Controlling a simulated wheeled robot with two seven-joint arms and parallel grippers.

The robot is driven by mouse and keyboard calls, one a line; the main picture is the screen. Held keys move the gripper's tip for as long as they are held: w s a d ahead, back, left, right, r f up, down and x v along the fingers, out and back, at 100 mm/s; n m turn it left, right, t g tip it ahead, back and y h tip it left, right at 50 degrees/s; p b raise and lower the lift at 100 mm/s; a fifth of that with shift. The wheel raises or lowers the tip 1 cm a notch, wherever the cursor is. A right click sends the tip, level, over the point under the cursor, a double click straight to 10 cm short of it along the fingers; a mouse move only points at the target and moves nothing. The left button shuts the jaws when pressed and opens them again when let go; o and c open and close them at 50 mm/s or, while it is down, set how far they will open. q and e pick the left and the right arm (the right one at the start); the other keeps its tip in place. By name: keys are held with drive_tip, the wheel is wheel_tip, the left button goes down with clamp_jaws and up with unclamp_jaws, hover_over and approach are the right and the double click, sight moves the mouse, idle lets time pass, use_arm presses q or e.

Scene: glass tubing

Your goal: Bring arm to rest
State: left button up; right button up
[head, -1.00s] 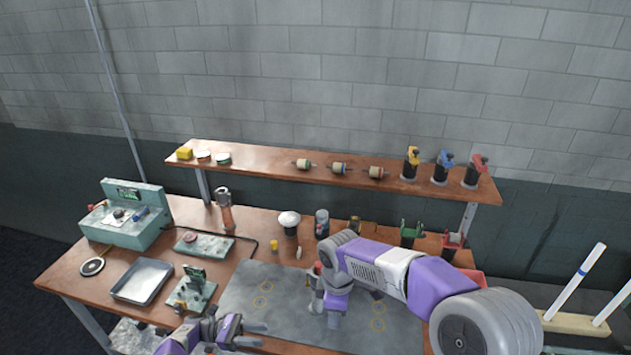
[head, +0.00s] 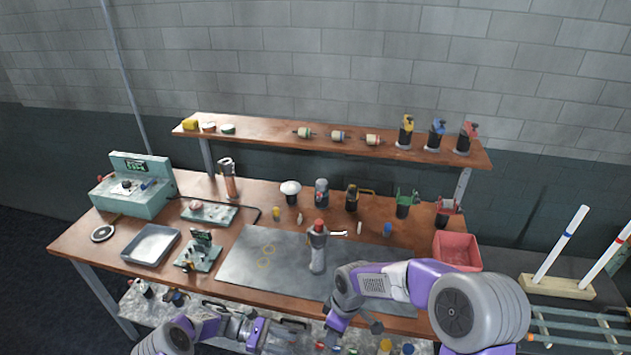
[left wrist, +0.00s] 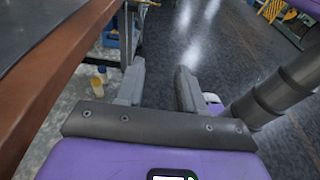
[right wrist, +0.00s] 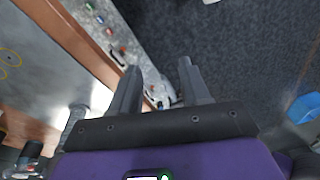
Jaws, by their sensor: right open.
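My right gripper (head: 352,328) is open and empty in front of the bench's front edge. Its two spread fingers also show in the right wrist view (right wrist: 160,85), with floor and the bench's lower shelf beyond them. My left gripper (head: 268,335) is low in front of the bench. The left wrist view (left wrist: 158,88) shows its fingers apart with nothing between them, beside the bench edge. A grey hand torch with a red top (head: 317,250) stands upright on the grey mat (head: 235,268), apart from both grippers.
The wooden bench (head: 85,240) carries a teal control box (head: 130,195), a metal tray (head: 150,245), a red bin (head: 457,250) and several small holders. A raised shelf (head: 270,134) runs along the back. A rack with rods (head: 557,287) stands at the right.

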use_arm(q)
drive_tip(key=s+d+f+m+y+b, duration=0.2)
drive_tip(key=s+f+m+y+b, duration=0.3)
drive_tip(key=s+f, duration=0.5)
drive_tip(key=s+a+f+m+t+y+b, duration=0.1)
drive_tip(key=s+m+t+y+b, duration=0.1)
drive_tip(key=s+m+y, duration=0.1)
drive_tip(key=s+a+f+m+t+y+b, duration=0.1)
drive_tip(key=s+m+y+b, duration=0.2)
drive_tip(key=s+m, duration=0.2)
drive_tip(key=s, duration=0.3)
drive_tip(key=shift+a+f+t, duration=0.2)
drive_tip(key=shift+f+t, duration=0.2)
use_arm(e)
drive_tip(key=s+d+f+m, duration=0.1)
drive_tip(key=s+f+m, duration=0.4)
drive_tip(key=f, duration=0.4)
drive_tip(key=s+d+f+m+y, duration=0.1)
drive_tip(key=s+d+f+m, duration=0.1)
drive_tip(key=s+f+m, duration=0.3)
drive_tip(key=s+d+f+m+t+y, duration=0.1)
drive_tip(key=s+f+m, duration=0.4)
drive_tip(key=f, duration=0.9)
drive_tip(key=shift+s+d, duration=0.3)
drive_tip(key=shift+s, duration=0.85)
